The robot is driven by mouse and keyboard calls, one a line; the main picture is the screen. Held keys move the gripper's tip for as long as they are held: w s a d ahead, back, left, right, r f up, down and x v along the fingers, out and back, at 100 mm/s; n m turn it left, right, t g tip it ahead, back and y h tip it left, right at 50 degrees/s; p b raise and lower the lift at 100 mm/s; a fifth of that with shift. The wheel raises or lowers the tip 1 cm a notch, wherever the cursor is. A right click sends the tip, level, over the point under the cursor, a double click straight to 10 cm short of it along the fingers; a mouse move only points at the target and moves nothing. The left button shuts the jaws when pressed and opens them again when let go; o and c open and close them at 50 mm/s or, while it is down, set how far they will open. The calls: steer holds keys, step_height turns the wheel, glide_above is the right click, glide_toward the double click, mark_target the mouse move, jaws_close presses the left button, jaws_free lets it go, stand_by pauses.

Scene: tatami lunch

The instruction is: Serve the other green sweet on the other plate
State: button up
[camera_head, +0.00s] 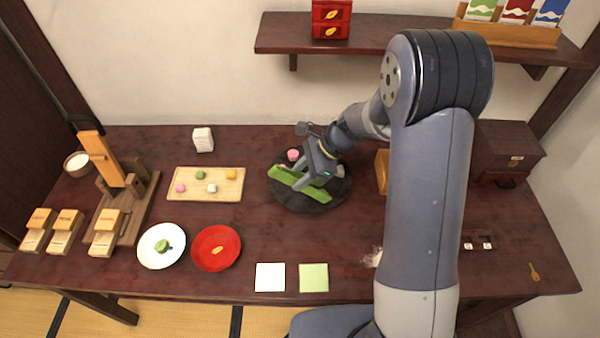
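A green sweet (199,175) sits on the pale wooden tray (225,196). A second green sweet (162,245) lies on the white plate (148,258). The red plate (204,262) beside it on the right holds only a small yellow-orange leaf shape, perhaps a painted mark. My gripper (319,180) is low over a dark round dish (293,205), well to the right of the tray. Its fingers look spread apart, with no sweet seen between them.
A pink item (293,154) is on the dark dish's far side. The tray also holds pink, white and yellow sweets. White (270,277) and green (314,278) square papers lie at the front. A wooden stand (118,215) is at left. My arm hides part of the table's right.

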steer(key=shift+f, duration=0.6)
steer(key=shift+r, duration=0.1)
jaws_close()
step_height(320, 180, up, 12)
steer(key=p, duration=0.9)
steer(key=shift+s, duration=0.1)
